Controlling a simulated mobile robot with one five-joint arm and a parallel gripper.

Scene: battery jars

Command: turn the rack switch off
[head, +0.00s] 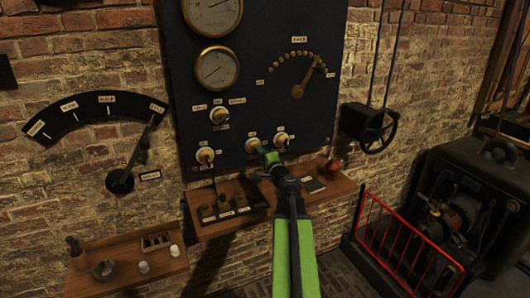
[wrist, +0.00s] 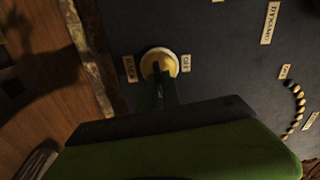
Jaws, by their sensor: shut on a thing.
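The rack switch is a round pale knob (head: 253,146) low on the dark panel (head: 255,90). In the wrist view the knob (wrist: 148,58) has a RACK label (wrist: 129,69) on one side and an OFF label (wrist: 186,63) on the other. My gripper (head: 266,153) reaches the switch from the lower right and is shut on it; its fingers show over the knob in the wrist view (wrist: 160,84). The fingers cover the middle of the switch, so I cannot tell which way its lever points.
A similar switch (head: 282,140) sits close on the right of my gripper, and others (head: 205,155) (head: 219,115) sit to the left. A wooden shelf (head: 320,201) juts out below the panel. A red rail (head: 405,245) and a machine (head: 470,205) stand at the right.

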